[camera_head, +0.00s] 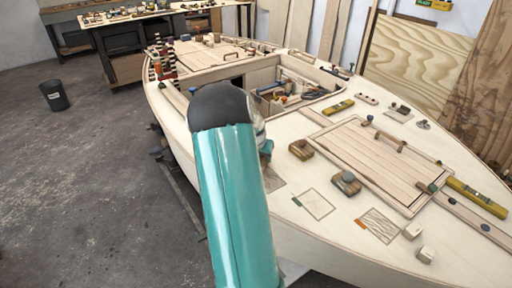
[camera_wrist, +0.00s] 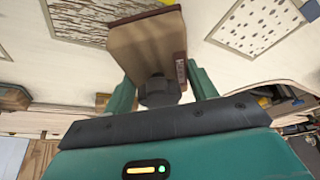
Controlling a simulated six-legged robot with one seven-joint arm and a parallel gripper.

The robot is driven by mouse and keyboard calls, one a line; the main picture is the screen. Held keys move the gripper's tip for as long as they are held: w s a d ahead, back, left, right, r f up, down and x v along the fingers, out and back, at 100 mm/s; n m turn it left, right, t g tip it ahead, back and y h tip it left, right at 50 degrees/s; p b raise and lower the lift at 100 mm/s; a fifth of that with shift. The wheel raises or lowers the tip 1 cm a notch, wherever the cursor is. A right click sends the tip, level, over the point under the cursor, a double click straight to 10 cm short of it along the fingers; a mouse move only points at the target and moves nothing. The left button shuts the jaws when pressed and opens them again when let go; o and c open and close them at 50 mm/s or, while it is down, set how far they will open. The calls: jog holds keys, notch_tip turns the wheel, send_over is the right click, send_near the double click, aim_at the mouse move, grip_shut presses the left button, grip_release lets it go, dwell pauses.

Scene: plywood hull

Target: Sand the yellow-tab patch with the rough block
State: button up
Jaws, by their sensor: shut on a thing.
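My gripper (camera_wrist: 160,88) is shut on the dark knob of a tan block (camera_wrist: 148,48) with a reddish-brown edge and a small label. The block's underside is hidden, so I cannot tell whether it touches the deck.
Pale cubes (camera_head: 425,254) and a yellow level (camera_head: 477,198) lie at right. My arm hides part of the deck and the gripper in the head view.

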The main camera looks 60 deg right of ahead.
jog(key=shift+s+r, duration=0.1)
jog(key=shift+r, duration=2.4)
